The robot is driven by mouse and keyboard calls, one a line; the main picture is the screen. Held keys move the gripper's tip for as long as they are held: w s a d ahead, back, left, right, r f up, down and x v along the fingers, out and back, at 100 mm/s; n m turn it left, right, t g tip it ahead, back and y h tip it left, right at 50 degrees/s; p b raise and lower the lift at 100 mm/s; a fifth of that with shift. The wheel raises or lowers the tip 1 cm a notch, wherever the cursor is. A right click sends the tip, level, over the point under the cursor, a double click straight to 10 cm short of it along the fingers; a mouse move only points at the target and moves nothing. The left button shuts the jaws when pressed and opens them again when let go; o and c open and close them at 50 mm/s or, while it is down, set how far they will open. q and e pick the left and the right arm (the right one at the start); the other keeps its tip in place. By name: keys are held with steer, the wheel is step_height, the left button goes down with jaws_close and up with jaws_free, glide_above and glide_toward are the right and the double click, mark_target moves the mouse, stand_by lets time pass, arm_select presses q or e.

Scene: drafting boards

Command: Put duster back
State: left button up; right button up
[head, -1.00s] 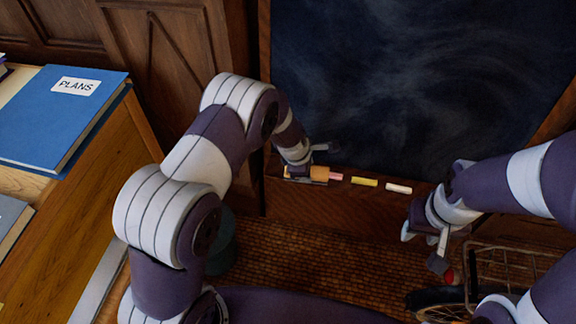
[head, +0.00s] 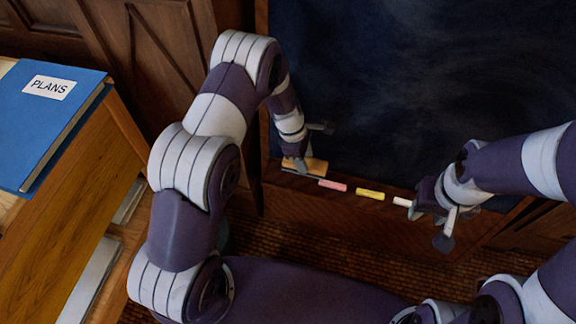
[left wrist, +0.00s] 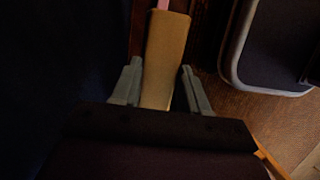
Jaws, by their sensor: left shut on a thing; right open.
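The duster (head: 316,167), a tan block with a grey underside, is at the left end of the chalk ledge (head: 340,212) below the blackboard (head: 400,90). My left gripper (head: 299,163) is shut on it; whether the duster touches the ledge I cannot tell. In the left wrist view the duster (left wrist: 167,50) lies between the two fingers of my left gripper (left wrist: 161,86). My right gripper (head: 445,222) is open, in front of the ledge's right part, near the white chalk.
Pink chalk (head: 332,185), yellow chalk (head: 370,194) and white chalk (head: 403,202) lie in a row along the ledge, right of the duster. A wooden cabinet (head: 75,190) with a blue PLANS book (head: 45,120) stands at the left.

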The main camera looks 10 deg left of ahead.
arm_select(q)
steer(key=a+f, duration=0.2)
steer(key=a, duration=0.1)
steer(key=w+a+f+b, duration=0.1)
steer(key=a, duration=0.1)
steer(key=shift+f, duration=0.15)
steer(key=shift+a+f, duration=0.15)
steer(key=shift+f, duration=0.1)
step_height(320, 180, down, 3)
steer(key=shift+s+f+b, duration=0.1)
steer(key=shift+b, duration=0.75)
steer(key=shift+f, duration=0.2)
steer(key=shift+r, duration=0.1)
steer(key=shift+c, duration=0.4)
arm_select(e)
step_height(320, 180, down, 4)
steer(key=shift+r, duration=0.25)
